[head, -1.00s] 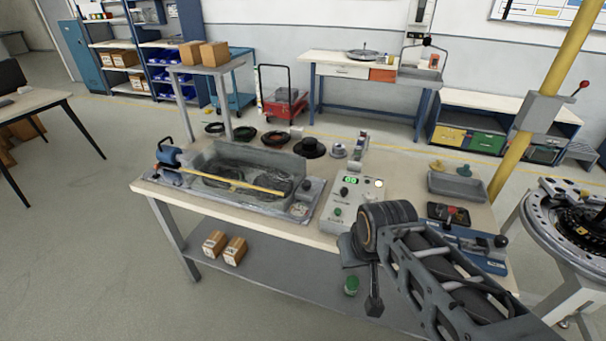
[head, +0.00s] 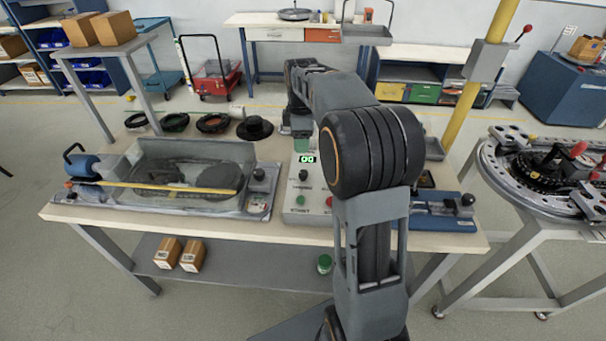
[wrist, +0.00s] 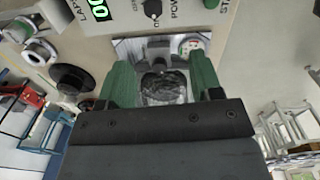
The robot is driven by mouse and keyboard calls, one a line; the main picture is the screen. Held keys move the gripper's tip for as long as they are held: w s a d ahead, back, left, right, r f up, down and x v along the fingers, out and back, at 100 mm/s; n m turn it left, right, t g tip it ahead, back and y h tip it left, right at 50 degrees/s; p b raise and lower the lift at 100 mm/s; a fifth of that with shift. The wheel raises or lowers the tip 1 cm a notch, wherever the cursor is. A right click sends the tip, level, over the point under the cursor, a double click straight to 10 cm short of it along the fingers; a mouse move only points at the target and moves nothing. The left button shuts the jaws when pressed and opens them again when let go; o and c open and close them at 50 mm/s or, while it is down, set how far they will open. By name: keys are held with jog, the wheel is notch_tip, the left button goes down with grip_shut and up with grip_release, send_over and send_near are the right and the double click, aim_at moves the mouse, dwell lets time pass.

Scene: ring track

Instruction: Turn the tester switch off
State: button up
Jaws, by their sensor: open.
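The tester (head: 290,213) is a pale box on the bench with a green lit display (head: 307,159). Its black power switch knob (head: 303,175) stands below the display, above a green button (head: 300,200) and a partly hidden red one (head: 329,201). In the wrist view the knob (wrist: 152,8) is at the top edge, beside the word POWER; its exact setting is too small to tell. My gripper (wrist: 160,72) has green fingers, spread apart with none of them touching the knob. In the head view my arm hides the tester's right side.
A clear-walled tub (head: 190,165) with a yellow bar stands left of the tester. Black rings and a black spool (head: 255,128) lie behind it. A blue fixture (head: 445,215) is to the right. A round track table (head: 550,165) stands farther right.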

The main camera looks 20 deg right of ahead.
aim_at(303, 172)
jog(key=shift+n, duration=0.5)
jog(key=f, duration=0.9)
jog(key=w+d+f, duration=0.1)
jog(key=f, duration=0.4)
jog(key=shift+f, duration=0.2)
jog(key=c, duration=0.9)
